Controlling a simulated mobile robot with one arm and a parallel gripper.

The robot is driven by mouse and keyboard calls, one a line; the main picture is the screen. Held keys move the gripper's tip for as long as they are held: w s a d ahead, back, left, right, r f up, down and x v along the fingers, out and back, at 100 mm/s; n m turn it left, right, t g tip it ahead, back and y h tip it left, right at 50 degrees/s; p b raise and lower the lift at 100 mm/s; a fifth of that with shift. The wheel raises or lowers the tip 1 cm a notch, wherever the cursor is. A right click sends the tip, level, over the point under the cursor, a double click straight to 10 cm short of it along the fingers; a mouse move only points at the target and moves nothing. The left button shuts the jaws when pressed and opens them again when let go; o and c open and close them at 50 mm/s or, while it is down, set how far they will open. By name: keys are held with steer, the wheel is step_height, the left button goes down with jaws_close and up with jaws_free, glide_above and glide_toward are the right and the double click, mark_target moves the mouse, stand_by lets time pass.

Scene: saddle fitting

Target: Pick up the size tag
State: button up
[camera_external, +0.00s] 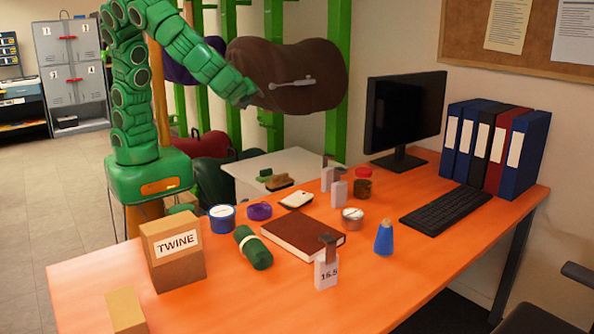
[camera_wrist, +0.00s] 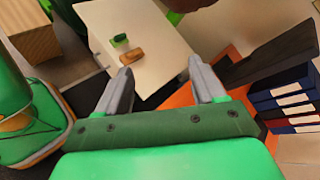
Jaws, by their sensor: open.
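A white size tag (camera_external: 326,272) marked 16.5, with a dark brown top, stands upright on the front part of the orange desk. Two similar pale tags stand farther back, one (camera_external: 339,190) near the jar and another (camera_external: 327,175) just behind it; their markings are too small to read. My gripper (camera_wrist: 161,68) is open, with nothing between its two grey fingers in the wrist view. In the external view my arm reaches up to the brown saddle, well above and away from the tags. No tag can be made out in the wrist view.
The desk (camera_external: 380,295) also holds a TWINE box (camera_external: 174,262), a brown book (camera_external: 300,235), a green roll (camera_external: 254,248), a blue cone (camera_external: 384,238), a keyboard (camera_external: 446,208) and a monitor (camera_external: 405,112). A white side table (camera_external: 285,160) bears small blocks. The desk's front right is clear.

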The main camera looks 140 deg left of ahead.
mark_target(331, 167)
steer(key=w+a+f+m+y, duration=0.3)
steer(key=w+a+m+y, duration=0.15)
steer(key=w+a, duration=0.4)
steer(key=w+a+f+m+t+y, duration=0.3)
steer(key=w+a+f+m+t, duration=0.1)
steer(key=w+a+f+m, duration=0.6)
step_height(331, 167, down, 9)
steer(key=s+d+n, duration=0.1)
steer(key=d+n, duration=0.1)
steer(key=shift+s+a, duration=0.2)
steer(key=shift+a, duration=1.05)
steer(key=shift+s+a, duration=0.25)
steer(key=shift+a, duration=1.05)
steer(key=shift+s+a, duration=0.2)
steer(key=shift+a, duration=1.05)
jaws_close()
